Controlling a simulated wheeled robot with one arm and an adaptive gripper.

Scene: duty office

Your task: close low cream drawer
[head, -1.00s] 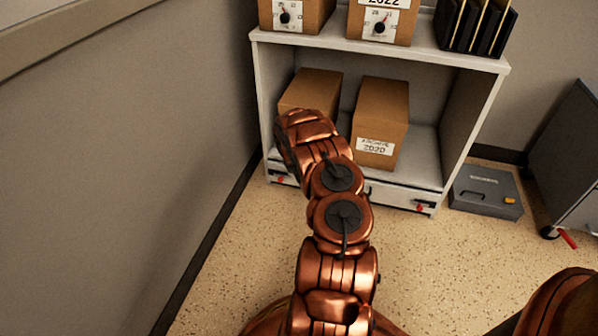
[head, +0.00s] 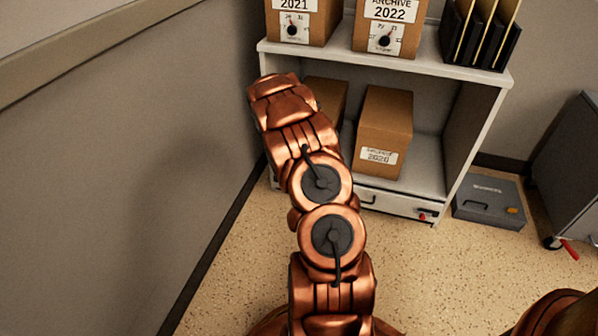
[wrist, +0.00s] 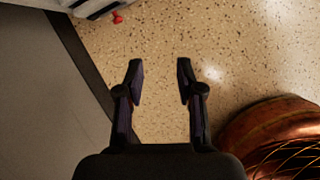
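The low cream drawer (head: 398,204) is at the bottom of the light grey shelf unit in the head view. Its front has a dark handle and a red detail near the right end. My arm covers its left part, and I cannot tell how far it stands out. My gripper (wrist: 160,64) is open and empty above the speckled floor, apart from that edge. My arm hides the gripper in the head view.
Archive boxes (head: 384,130) stand in the shelf unit (head: 385,56), with more boxes and black binders on top. A grey case (head: 488,200) lies right of it, beside a dark cabinet (head: 570,165). A wall (head: 120,190) runs close along the left. Floor in front is clear.

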